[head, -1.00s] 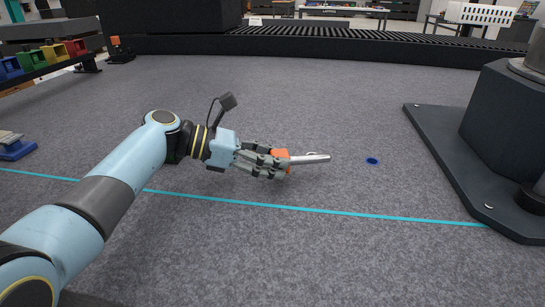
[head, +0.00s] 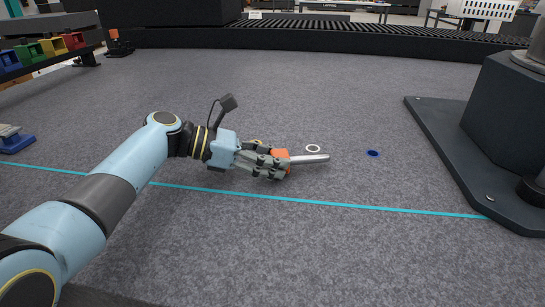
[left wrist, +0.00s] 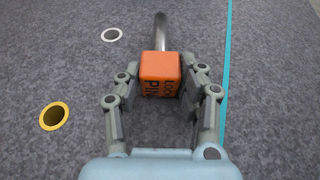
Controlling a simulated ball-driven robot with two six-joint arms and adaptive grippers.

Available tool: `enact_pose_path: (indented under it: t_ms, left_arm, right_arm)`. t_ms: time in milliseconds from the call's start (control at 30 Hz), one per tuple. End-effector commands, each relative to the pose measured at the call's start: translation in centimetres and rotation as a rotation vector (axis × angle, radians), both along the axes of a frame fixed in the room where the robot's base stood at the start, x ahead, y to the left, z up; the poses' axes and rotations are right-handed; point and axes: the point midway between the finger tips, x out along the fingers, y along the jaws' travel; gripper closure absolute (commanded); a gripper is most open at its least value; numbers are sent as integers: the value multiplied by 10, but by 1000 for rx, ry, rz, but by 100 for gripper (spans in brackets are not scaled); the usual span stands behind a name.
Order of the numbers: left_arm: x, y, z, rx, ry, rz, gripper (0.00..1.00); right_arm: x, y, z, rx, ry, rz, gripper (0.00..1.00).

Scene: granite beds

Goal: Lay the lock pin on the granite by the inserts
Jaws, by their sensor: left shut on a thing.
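The lock pin has an orange block head (left wrist: 160,70) with dark lettering and a grey metal shaft (left wrist: 160,32). My left gripper (head: 280,163) is shut on the orange head, and the shaft points right in the head view (head: 312,158). The pin lies about level, low over or on the granite (head: 340,250); I cannot tell if it touches. The inserts are ring-lined holes in the granite: a white one (left wrist: 111,34), a yellow one (left wrist: 53,116) and a blue one (head: 373,153). The white one also shows just behind the shaft in the head view (head: 313,148). My right gripper is out of view.
A cyan line (head: 350,207) crosses the granite in front of the pin. A dark block on a base plate (head: 445,160) stands at the right. Coloured bins (head: 30,52) are at the far left, with a blue-based object (head: 16,142) below.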

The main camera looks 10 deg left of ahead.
Motion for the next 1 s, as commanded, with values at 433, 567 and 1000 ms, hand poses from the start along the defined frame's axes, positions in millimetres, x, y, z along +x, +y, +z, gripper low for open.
enact_pose_path:
  t_ms: [433, 567, 1000]
  left_arm:
    - [0, 0, -1, -2, -1, 0, 49]
    - [0, 0, -1, -1, 0, 0, 35]
    - [-3, 10, 4, 2, 1, 0, 35]
  right_arm:
    - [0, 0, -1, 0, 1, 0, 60]
    - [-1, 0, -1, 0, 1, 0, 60]
    - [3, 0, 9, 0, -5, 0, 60]
